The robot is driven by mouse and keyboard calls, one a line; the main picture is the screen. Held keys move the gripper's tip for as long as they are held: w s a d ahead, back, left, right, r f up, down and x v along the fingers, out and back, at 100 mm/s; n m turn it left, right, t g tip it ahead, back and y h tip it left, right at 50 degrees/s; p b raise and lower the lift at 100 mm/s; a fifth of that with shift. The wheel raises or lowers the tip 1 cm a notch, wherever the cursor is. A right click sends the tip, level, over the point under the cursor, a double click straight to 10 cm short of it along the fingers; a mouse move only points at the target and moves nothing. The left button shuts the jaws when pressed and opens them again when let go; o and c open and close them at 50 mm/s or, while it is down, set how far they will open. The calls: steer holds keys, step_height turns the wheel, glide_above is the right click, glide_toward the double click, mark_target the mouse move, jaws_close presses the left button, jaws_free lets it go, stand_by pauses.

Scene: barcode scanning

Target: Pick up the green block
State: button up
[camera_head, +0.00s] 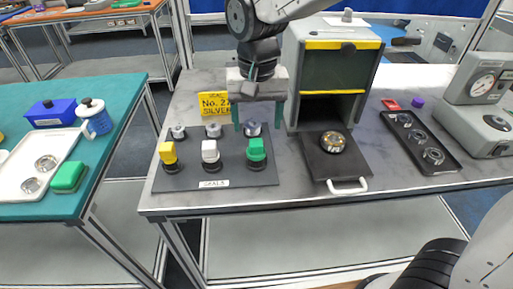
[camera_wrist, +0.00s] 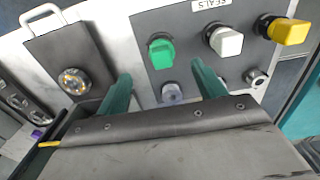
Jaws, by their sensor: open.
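A green block (camera_head: 256,149) sits on a dark round base on the grey SEALS board (camera_head: 215,184), at the right end of its front row. It also shows in the wrist view (camera_wrist: 161,52), just beyond and between the fingertips. My gripper (camera_head: 264,126) is open and empty above the back of the board, with its green fingers spread to either side. The fingers also show in the wrist view (camera_wrist: 160,75). A second green block (camera_head: 68,177) lies on the teal table at the left, far from my gripper.
A white block (camera_head: 210,151) and a yellow block (camera_head: 168,153) stand left of the green one. Small metal knobs line the back row. A grey box (camera_head: 327,70) with a dark plate and handle stands close right. A black tray (camera_head: 420,138) lies further right.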

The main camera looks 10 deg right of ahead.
mark_target(256, 142)
steer(key=f, duration=0.7)
steer(key=shift+w+f, duration=0.35)
steer(key=shift+w, duration=0.05)
steer(key=c, duration=1.1)
